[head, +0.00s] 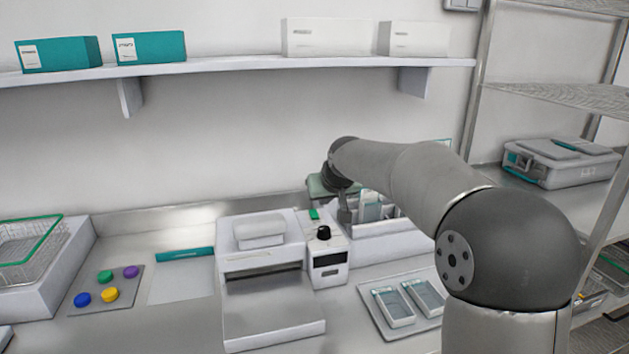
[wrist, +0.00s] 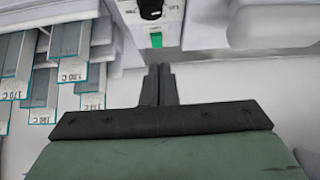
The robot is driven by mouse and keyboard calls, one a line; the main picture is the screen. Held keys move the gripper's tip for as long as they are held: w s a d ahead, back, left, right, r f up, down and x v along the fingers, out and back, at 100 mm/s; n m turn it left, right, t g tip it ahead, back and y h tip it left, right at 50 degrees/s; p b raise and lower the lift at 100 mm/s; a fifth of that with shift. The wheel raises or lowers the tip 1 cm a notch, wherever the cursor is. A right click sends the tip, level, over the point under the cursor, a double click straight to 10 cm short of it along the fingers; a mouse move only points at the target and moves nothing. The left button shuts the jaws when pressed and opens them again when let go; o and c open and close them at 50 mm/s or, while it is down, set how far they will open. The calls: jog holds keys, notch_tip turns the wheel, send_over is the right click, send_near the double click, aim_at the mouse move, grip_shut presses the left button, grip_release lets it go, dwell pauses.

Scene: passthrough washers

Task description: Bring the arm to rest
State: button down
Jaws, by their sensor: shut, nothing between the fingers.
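My gripper (head: 345,215) hangs at the end of my arm in the head view, above the back of the bench, beside the small white unit with the black knob. In the wrist view my gripper (wrist: 158,82) has its two dark fingers together, with nothing between them. The fingers point toward the green switch (wrist: 156,40) and appear apart from it. My arm is bent and reaches in from the right of the head view, hiding part of the bench behind it.
The white unit (head: 328,262) stands beside a larger white device (head: 262,260). Labelled grey-and-white pieces (wrist: 68,72) stand left of my fingers in the wrist view. A tray (head: 372,318) with two clear-topped boxes lies in front. A wire shelf rack (head: 540,97) stands right.

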jog(key=s+d+f+g, duration=0.2)
jog(key=s+f, duration=0.3)
jog(key=s, duration=0.9)
jog(key=s+d+f+m+g+h, duration=0.1)
jog(key=s+f, duration=0.4)
jog(key=s, duration=0.9)
jog(key=s+d+f+m+g, duration=0.1)
jog(key=s+d+f+g, duration=0.2)
jog(key=s, duration=1.1)
jog(key=shift+d+f+g+h, duration=0.35)
jog(key=shift+f+g, duration=0.45)
jog(key=shift+f, duration=0.15)
